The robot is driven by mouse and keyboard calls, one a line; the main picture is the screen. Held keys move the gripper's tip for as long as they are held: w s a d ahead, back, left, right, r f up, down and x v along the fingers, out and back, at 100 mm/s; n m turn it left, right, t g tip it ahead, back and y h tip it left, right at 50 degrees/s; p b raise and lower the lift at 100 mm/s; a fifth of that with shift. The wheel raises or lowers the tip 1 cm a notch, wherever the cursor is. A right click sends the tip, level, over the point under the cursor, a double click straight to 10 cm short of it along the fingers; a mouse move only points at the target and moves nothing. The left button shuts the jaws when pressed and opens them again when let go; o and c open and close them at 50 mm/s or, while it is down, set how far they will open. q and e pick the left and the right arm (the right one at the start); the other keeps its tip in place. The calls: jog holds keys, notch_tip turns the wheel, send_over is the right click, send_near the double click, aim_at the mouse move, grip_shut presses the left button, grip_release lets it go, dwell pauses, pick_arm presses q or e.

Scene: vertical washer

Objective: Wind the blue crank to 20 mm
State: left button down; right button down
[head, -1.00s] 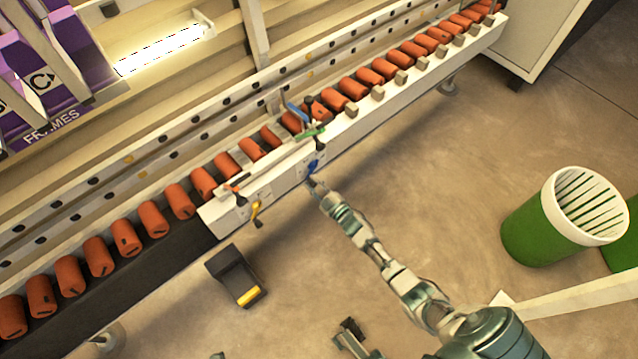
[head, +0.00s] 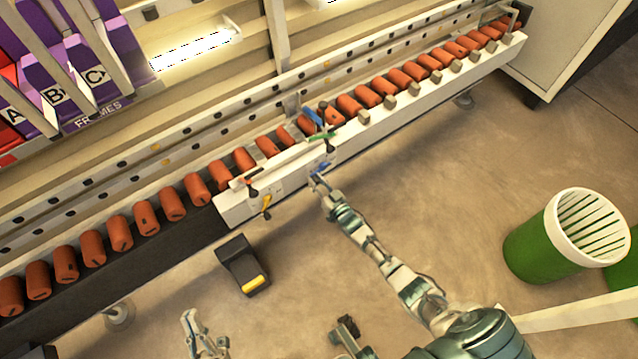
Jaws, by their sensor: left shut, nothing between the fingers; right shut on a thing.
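The blue crank (head: 322,167) is on the front face of the white block in the middle of the machine's long rail. My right gripper (head: 317,178) is at it, reaching up from the lower right, and is shut on the crank. The fingers partly hide the crank, and its exact angle is too small to tell. No millimetre scale is readable. My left gripper (head: 190,321) is shut and empty, above the floor at the bottom left, well apart from the machine.
A yellow handle (head: 266,203) and a green lever (head: 322,136) are close to the crank. Orange rollers (head: 146,218) line the rail. A black pedal with a yellow part (head: 243,265) is on the floor. A green and white bin (head: 551,236) stands at the right.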

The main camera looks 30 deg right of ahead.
pick_arm(q)
jog(key=shift+w+f+g, duration=0.4)
pick_arm(e)
jog(key=shift+r+m, duration=0.2)
jog(key=shift+m, duration=0.5)
pick_arm(q)
jog(key=shift+w+f, duration=0.1)
pick_arm(e)
jog(key=c, duration=0.9)
grip_release()
jog(key=shift+r, duration=0.15)
jog(key=shift+c, duration=0.2)
jog(key=shift+s, duration=0.1)
jog(key=shift+s, duration=0.3)
pick_arm(q)
jog(key=shift+d, duration=0.1)
pick_arm(e)
jog(key=s+d, duration=0.1)
jog(key=s, duration=1)
